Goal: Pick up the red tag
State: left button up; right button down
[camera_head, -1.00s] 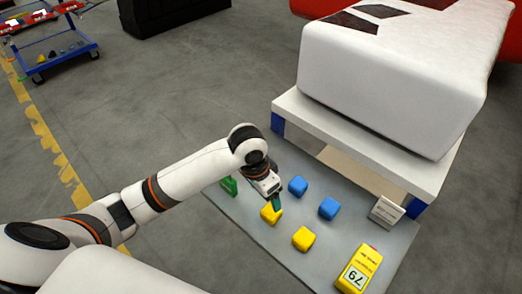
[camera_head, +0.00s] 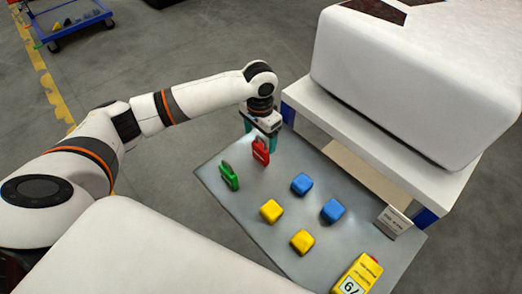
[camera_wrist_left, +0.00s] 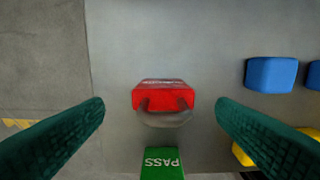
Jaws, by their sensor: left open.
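The red tag (camera_head: 261,151) stands upright on the grey table near its far left corner. In the left wrist view the red tag (camera_wrist_left: 163,97) lies between the two fingers, with its loop handle toward the camera and clear space on both sides. My left gripper (camera_head: 262,131) is open above the red tag and does not visibly touch it. Its green fingers (camera_wrist_left: 160,115) show at both sides of the wrist view. A green tag (camera_head: 229,176) marked PASS (camera_wrist_left: 162,164) stands just beside the red one. My right gripper is not in view.
Two yellow cubes (camera_head: 271,211) and two blue cubes (camera_head: 302,184) sit on the grey table (camera_head: 240,215). A yellow device (camera_head: 357,275) and a small white sign (camera_head: 393,221) are at the right. A white stand (camera_head: 365,140) with a large white nosecone (camera_head: 410,85) rises behind.

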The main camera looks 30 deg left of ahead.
aim_at(261, 146)
pick_arm(q)
notch_tip(261, 146, down, 5)
jog(key=shift+d+f+p, duration=0.1)
jog(key=shift+d+p, duration=0.05)
jog(key=shift+p, duration=0.3)
jog(key=c, duration=1.1)
